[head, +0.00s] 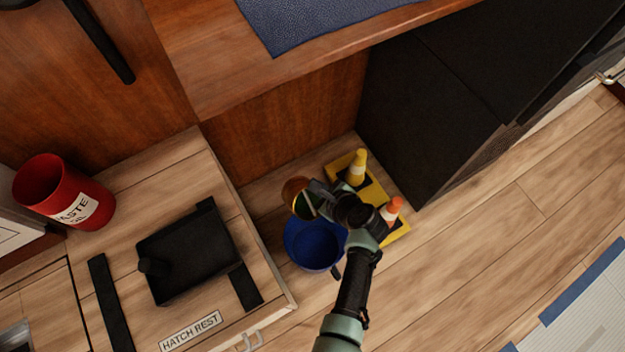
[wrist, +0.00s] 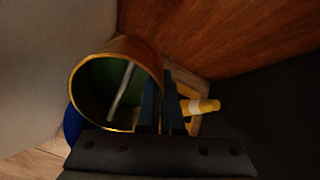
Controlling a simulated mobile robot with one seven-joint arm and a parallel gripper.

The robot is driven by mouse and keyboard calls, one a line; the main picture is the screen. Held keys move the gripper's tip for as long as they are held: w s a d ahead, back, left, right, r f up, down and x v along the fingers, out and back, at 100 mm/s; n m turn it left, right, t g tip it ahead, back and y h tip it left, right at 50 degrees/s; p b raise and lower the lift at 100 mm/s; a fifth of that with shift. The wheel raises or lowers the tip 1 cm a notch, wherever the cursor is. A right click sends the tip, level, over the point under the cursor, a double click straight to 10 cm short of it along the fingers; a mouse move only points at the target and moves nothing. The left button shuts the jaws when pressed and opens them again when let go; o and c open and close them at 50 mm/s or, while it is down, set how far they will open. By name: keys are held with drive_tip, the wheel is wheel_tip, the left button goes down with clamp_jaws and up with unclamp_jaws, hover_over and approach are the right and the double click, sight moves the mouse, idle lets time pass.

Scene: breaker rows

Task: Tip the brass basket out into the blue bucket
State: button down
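The brass basket (wrist: 151,50) shows in the wrist view as a round brass cup with a dark green inside. A pale rod-like thing (wrist: 121,92) shows inside its mouth; I cannot tell what it is. My gripper (wrist: 165,100) is shut on the basket's wall at its right side. In the head view, the basket (head: 294,192) is held above the far edge of the blue bucket (head: 310,247), with its mouth turned partly sideways. The bucket stands on the wooden floor; in the wrist view only a sliver of it (wrist: 73,124) shows, mostly hidden behind the basket.
A yellow cone (head: 357,165) and an orange cone (head: 392,208) stand on yellow-and-black bases right of the bucket. A black cabinet (head: 430,125) stands behind right.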

drive_tip(key=shift+w+d+f+m+t+h+b, duration=0.15)
drive_tip(key=shift+f+m+t+h+b, duration=0.1)
drive_tip(key=shift+f+m+t, duration=0.2)
drive_tip(key=shift+w+d+f+m+t+h+b, duration=0.15)
drive_tip(key=shift+f+m+t+h, duration=0.15)
drive_tip(key=shift+f, duration=0.2)
drive_tip(key=shift+f+b, duration=0.15)
drive_tip(key=shift+b, duration=0.3)
drive_tip(key=shift+f+y+b, duration=0.1)
drive_tip(key=shift+y+b, duration=0.15)
drive_tip(key=shift+b, duration=0.15)
drive_tip(key=t+b, duration=0.1)
drive_tip(key=b, duration=0.2)
drive_tip(key=t+y+b, duration=0.1)
drive_tip(key=b, duration=0.3)
drive_tip(key=s+t+b, duration=0.1)
drive_tip(key=b, duration=0.2)
drive_tip(key=shift+d+f+y, duration=0.2)
drive_tip(key=shift+d+y, duration=0.05)
drive_tip(key=shift+y, duration=0.05)
drive_tip(key=t+b, duration=0.1)
drive_tip(key=b, duration=0.5)
drive_tip(key=s+f+t+y+b, duration=0.1)
drive_tip(key=t+b, duration=0.1)
drive_tip(key=b, duration=0.3)
drive_tip(key=shift+d+b, duration=0.3)
drive_tip(key=shift+b, duration=0.1)
drive_tip(key=shift+s+d+t+y+b, duration=0.1)
drive_tip(key=shift+s+t+y+b, duration=0.3)
drive_tip(key=shift+b, duration=0.7)
